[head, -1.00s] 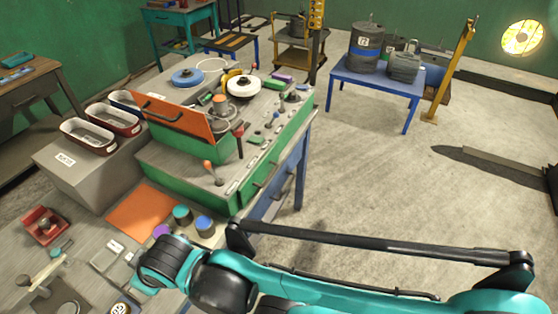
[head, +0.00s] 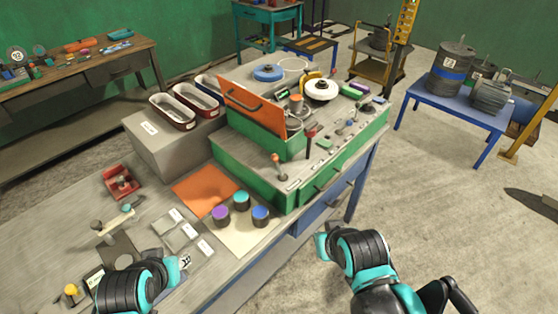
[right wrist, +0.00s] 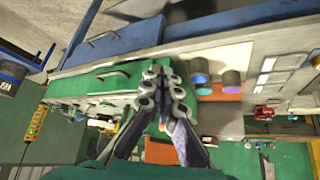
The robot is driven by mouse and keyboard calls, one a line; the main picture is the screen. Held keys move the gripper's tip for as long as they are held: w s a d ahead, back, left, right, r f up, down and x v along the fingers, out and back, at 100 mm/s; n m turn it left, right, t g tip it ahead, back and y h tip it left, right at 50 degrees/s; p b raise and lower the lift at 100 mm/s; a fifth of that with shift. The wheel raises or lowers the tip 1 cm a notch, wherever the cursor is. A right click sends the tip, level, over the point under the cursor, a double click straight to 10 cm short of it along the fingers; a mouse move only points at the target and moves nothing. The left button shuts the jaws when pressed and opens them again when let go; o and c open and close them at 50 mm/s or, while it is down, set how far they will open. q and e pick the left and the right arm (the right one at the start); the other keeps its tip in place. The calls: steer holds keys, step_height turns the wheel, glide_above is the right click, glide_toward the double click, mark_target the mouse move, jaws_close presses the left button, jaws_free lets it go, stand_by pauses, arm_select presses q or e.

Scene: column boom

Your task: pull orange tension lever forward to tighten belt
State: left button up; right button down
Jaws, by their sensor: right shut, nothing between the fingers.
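The lever with an orange knob (head: 277,160) stands upright on the front left of the green machine (head: 240,170), left of a red-knobbed lever (head: 310,135). My right wrist is low in front of the machine in the head view, clear of the lever; its fingers are not clearly visible there. In the right wrist view my right gripper (right wrist: 163,78) is shut and empty, with the green machine behind it. I cannot make out the orange lever in that view. My left gripper (head: 184,262) is over the bench's near left part; its jaw state is unclear.
An orange panel with a handle (head: 254,105) rises on the machine. Purple, teal and blue cylinders (head: 241,200) stand in front of its left end. Red-rimmed trays (head: 172,110) sit on a grey block. Open floor (head: 440,220) lies to the right.

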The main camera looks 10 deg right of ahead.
arm_select(q)
steer(key=shift+o, duration=0.7)
arm_select(e)
steer(key=w+a+n+t+h+b, duration=0.1)
steer(key=w+a+n+h, duration=0.15)
steer(key=w+n, duration=0.4)
steer(key=w+a+n+t+h+b, duration=0.1)
steer(key=w+a+n+h, duration=0.15)
steer(key=w, duration=0.75)
arm_select(q)
step_height(320, 180, down, 4)
steer(key=shift+r+b, duration=0.25)
steer(key=shift+b, duration=0.5)
arm_select(e)
steer(key=w+a+n+t+h, duration=0.2)
steer(key=w+a+n+t, duration=0.3)
steer(key=a, duration=0.6)
steer(key=shift+w+a+r+n+t, duration=0.25)
steer(key=shift+w+n, duration=0.35)
steer(key=shift+n, duration=0.4)
arm_select(q)
steer(key=shift+w, duration=0.1)
arm_select(e)
steer(key=shift+d+f, duration=0.1)
